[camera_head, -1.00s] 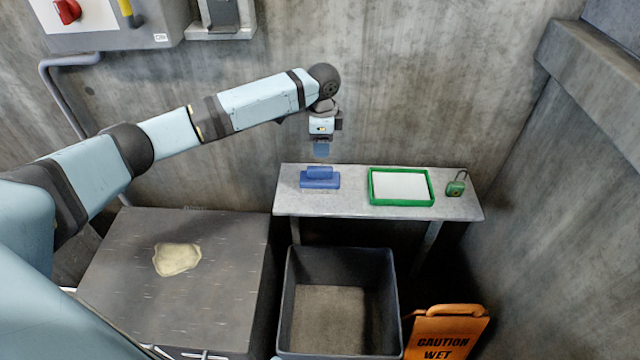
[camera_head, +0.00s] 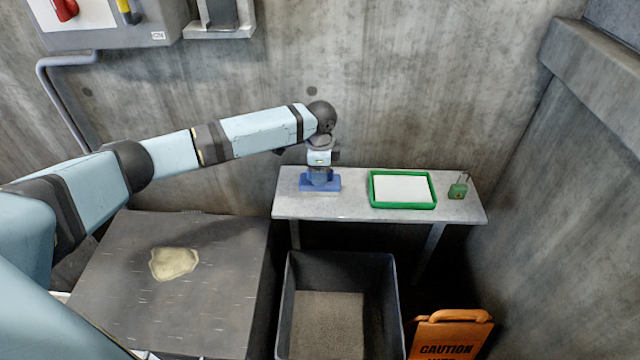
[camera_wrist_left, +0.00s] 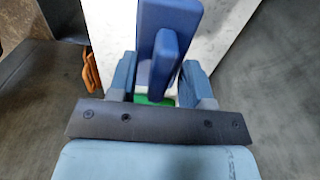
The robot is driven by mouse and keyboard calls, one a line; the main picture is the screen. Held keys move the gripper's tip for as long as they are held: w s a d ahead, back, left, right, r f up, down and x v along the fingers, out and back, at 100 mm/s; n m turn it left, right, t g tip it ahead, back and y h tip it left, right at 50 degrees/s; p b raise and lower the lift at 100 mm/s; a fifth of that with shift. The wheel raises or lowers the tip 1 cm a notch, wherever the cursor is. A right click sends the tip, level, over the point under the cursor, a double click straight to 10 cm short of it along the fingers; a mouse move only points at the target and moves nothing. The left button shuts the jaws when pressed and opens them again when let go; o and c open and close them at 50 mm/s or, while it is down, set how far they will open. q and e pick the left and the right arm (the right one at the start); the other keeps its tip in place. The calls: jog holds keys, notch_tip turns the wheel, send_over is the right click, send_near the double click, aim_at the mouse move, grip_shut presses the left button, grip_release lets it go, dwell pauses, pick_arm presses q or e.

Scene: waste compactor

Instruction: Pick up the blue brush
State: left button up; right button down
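The blue brush (camera_head: 320,185) lies on the left part of the narrow grey table (camera_head: 350,210) against the back wall. My left gripper (camera_head: 319,176) is lowered onto it from above and hides its upper part in the head view. In the left wrist view the brush (camera_wrist_left: 170,40) shows its raised handle (camera_wrist_left: 165,62) between the two fingers of my left gripper (camera_wrist_left: 157,82). The fingers are apart, with a gap visible beside the handle. My right gripper is not in view.
A green-rimmed tray (camera_head: 374,203) with a white sheet and a green padlock (camera_head: 457,190) sit on the same table. A dark open bin (camera_head: 340,262) stands below, beside an orange caution sign (camera_head: 450,335). A dark block (camera_head: 215,300) with a pale stain is at left.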

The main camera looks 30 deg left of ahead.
pick_arm(q)
grip_shut()
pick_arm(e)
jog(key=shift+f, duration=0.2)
pick_arm(q)
jog(key=shift+r, duration=0.15)
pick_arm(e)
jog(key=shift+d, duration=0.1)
pick_arm(q)
notch_tip(320, 180, up, 20)
jog(key=p, duration=0.4)
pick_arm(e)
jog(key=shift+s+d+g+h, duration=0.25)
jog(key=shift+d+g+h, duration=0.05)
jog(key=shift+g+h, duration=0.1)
